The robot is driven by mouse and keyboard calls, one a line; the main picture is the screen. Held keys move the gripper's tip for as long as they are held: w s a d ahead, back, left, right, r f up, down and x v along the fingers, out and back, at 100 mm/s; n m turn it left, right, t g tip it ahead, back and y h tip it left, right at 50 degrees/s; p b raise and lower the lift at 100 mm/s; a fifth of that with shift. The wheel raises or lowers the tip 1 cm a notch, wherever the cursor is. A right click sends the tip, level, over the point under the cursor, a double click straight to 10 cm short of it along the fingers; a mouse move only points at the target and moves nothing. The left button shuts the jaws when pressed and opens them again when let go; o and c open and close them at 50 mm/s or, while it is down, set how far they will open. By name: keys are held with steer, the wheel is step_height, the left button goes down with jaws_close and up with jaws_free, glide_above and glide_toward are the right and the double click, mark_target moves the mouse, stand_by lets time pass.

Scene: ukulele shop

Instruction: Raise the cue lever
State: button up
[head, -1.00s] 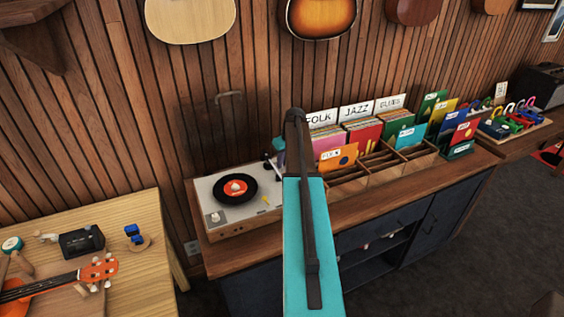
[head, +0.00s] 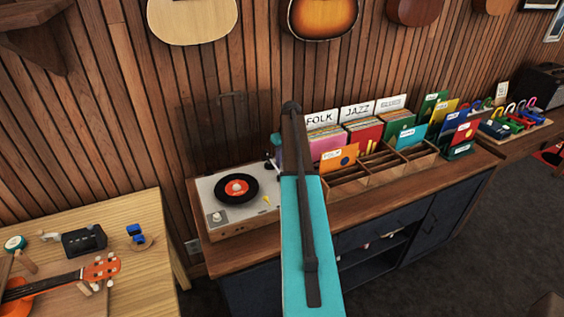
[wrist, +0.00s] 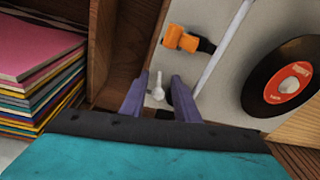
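The turntable (head: 218,221) sits on the counter with a black record (head: 234,188) that has a red label. In the wrist view the record (wrist: 262,98) is at the right, and the silver tonearm (wrist: 222,48) runs diagonally beside an orange-and-black part (wrist: 187,40). A small pale lever (wrist: 157,86), which looks like the cue lever, stands between the two purple fingers of my gripper (wrist: 158,92). The fingers are apart, with a visible gap on each side of the lever. In the head view my arm hides most of the gripper and the lever.
A workbench (head: 150,215) with an orange ukulele (head: 50,285) is at the left.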

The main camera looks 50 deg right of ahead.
steer(key=shift+r, duration=0.1)
steer(key=shift+s+d+r+b, duration=0.1)
steer(key=shift+s+r+b, duration=0.1)
steer(key=shift+r+b, duration=0.5)
step_height(320, 180, up, 12)
steer(key=s+b, duration=0.1)
steer(key=b, duration=0.2)
steer(key=shift+s+d, duration=0.2)
steer(key=shift+c, duration=0.5)
